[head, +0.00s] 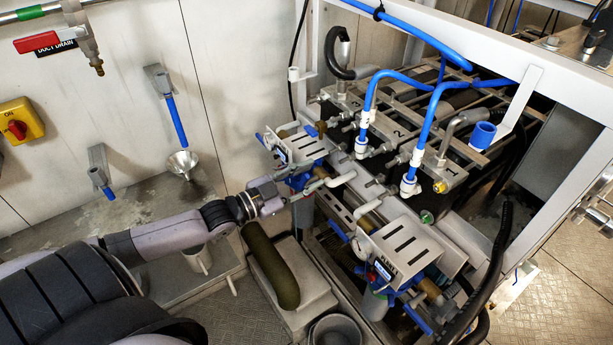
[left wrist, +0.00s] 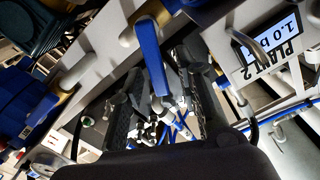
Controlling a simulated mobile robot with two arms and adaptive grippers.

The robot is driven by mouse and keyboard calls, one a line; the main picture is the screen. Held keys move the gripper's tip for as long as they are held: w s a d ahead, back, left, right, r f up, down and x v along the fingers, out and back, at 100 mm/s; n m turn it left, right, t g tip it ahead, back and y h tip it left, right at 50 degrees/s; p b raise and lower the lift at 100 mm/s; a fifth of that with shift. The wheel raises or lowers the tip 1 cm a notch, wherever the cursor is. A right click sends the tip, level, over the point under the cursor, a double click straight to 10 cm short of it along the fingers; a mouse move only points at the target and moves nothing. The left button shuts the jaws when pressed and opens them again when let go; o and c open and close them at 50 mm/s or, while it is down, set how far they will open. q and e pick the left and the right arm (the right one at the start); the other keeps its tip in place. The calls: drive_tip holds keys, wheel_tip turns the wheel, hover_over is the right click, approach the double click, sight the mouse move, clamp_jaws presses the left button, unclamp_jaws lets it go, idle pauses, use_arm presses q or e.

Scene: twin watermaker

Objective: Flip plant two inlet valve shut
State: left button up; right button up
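The plant two unit shows in the left wrist view by its white "PLANT 2" label (left wrist: 268,48) at the right. My right gripper is not in view.
A similar nearer unit (head: 400,248) has its own label and blue levers. Blue hoses (head: 425,120) and a white frame (head: 560,85) stand to the right. A red-handled duct drain valve (head: 50,40) is at upper left.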

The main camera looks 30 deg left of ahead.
use_arm(q)
clamp_jaws()
idle(0.4)
drive_tip(key=shift+w+a+r+n+p, duration=0.15)
drive_tip(key=shift+n+p, duration=0.1)
drive_tip(key=shift+n, duration=0.15)
drive_tip(key=shift+s+a+r+n+p, duration=0.1)
drive_tip(key=shift+a+n+p, duration=0.1)
drive_tip(key=shift+n, duration=0.2)
drive_tip(key=shift+w+a+n, duration=0.15)
drive_tip(key=shift+a+n, duration=0.05)
drive_tip(key=shift+n, duration=0.4)
drive_tip(key=shift+w+a+n+p, duration=0.15)
drive_tip(key=shift+a+n, duration=0.1)
drive_tip(key=shift+n, duration=0.45)
drive_tip(key=shift+w+a+n+p, duration=0.15)
drive_tip(key=shift+a+n, duration=0.1)
drive_tip(key=shift+n, duration=0.45)
drive_tip(key=shift+s, duration=0.1)
